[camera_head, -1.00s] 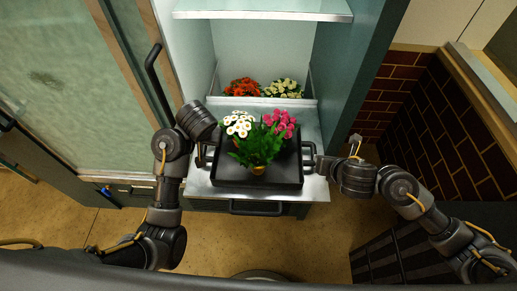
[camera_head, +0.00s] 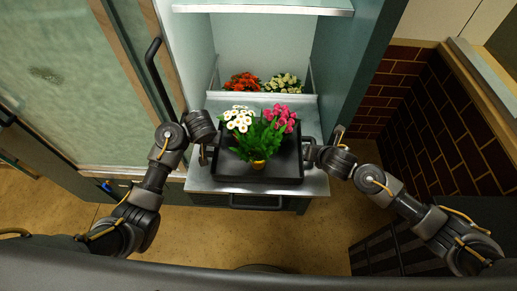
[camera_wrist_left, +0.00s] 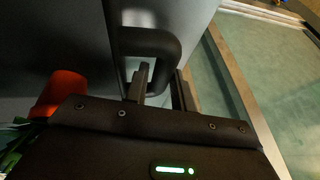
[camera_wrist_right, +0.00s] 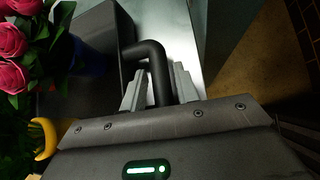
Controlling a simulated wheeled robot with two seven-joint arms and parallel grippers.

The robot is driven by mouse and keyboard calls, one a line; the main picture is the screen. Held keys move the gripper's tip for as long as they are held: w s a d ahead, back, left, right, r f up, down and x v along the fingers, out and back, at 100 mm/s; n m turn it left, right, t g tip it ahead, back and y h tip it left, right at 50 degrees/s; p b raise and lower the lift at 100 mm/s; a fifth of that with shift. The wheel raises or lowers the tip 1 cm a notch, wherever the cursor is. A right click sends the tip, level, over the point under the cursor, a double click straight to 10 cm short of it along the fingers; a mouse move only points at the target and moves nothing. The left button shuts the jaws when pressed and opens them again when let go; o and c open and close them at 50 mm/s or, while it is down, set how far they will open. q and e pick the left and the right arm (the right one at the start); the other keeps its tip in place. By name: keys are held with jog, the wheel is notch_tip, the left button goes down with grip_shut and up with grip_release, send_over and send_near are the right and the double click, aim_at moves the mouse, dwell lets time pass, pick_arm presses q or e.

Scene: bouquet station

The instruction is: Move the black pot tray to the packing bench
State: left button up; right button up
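The black pot tray (camera_head: 225,172) sits level on the metal shelf of the open cabinet. In it stand white daisies (camera_head: 238,119), pink flowers (camera_head: 280,118) and a leafy plant in a yellow pot (camera_head: 257,164). My left gripper (camera_wrist_left: 162,88) is at the tray's left handle (camera_wrist_left: 150,42), its fingers on either side of the bar. My right gripper (camera_wrist_right: 160,88) has its fingers on either side of the right handle (camera_wrist_right: 157,58), with little gap. Whether either pair presses on its bar is unclear. The packing bench cannot be made out.
Red flowers (camera_head: 243,82) and cream flowers (camera_head: 283,83) stand in a bin behind the tray. An upper shelf (camera_head: 262,6) hangs above. The cabinet's glass door (camera_head: 80,70) stands at the left, a brick wall (camera_head: 440,120) at the right. Open floor (camera_head: 220,245) lies in front.

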pick_arm(q)
jog(key=shift+w+a+f, duration=0.15)
jog(key=shift+f, duration=0.45)
pick_arm(e)
jog(key=shift+w+a+f, duration=0.1)
jog(key=shift+w+f, duration=0.3)
jog(key=shift+f, duration=0.05)
pick_arm(q)
grip_shut()
pick_arm(e)
grip_shut()
pick_arm(q)
jog(key=shift+w+r, duration=0.15)
jog(key=shift+r, duration=0.05)
pick_arm(e)
jog(key=shift+w+r, duration=0.15)
jog(key=shift+r, duration=0.1)
